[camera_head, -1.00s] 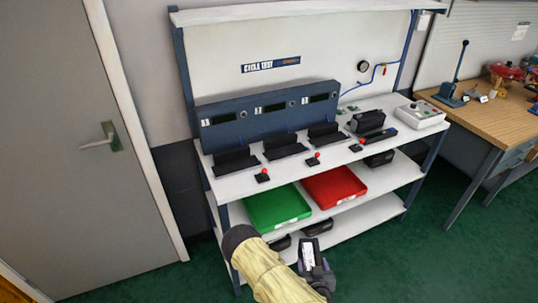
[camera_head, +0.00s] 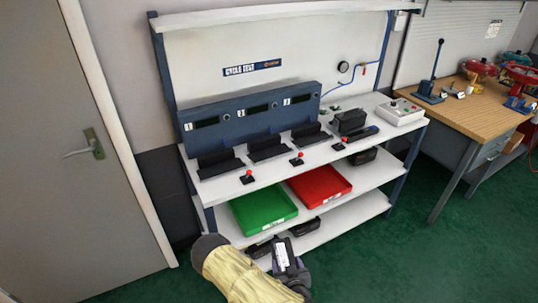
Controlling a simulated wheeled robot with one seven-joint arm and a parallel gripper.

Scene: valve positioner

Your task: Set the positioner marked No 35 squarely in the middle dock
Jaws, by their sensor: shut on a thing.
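My gripper (camera_head: 292,272) is low in front of the test bench, at the bottom of the view. It is shut on a dark positioner with a white label (camera_head: 281,254); the label is too small to read. Three black docks stand in a row on the bench top, below the numbered panel: the left dock (camera_head: 220,164), the middle dock (camera_head: 268,149) and the right dock (camera_head: 310,135). All three look empty. The gripper and positioner are apart from the docks, in front of and below them in the picture.
Red-knobbed levers (camera_head: 297,159) stand in front of the docks. A black unit (camera_head: 350,121) and a grey control box (camera_head: 401,112) are at the bench's right end. A green tray (camera_head: 264,209) and a red tray (camera_head: 319,186) sit on the shelf below, with dark units lower down.

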